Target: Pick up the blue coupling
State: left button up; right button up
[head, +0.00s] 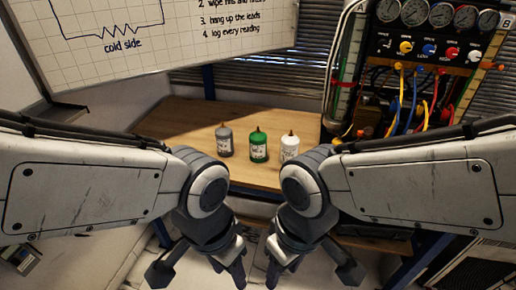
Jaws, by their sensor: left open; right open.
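I cannot make out a blue coupling for certain. A round blue fitting (429,49) sits in a row with yellow, red and white ones on the black panel of the gauge rig (452,50) at the upper right; I cannot tell whether it is the coupling. My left gripper (198,268) hangs open and empty at the lower middle, in front of the wooden bench (180,118). My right gripper (312,267) is open and empty beside it, also low and in front of the bench. Both are well apart from the rig.
Yellow, blue and red hoses (404,100) hang from the rig. A whiteboard (160,30) is at the upper left. The bench's left part is clear.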

aim_at(392, 108)
jog(key=z, duration=0.4)
jog(key=k, duration=0.55)
jog(key=z, duration=1.1)
jog(key=i, duration=1.55)
jog(key=u, duration=0.75)
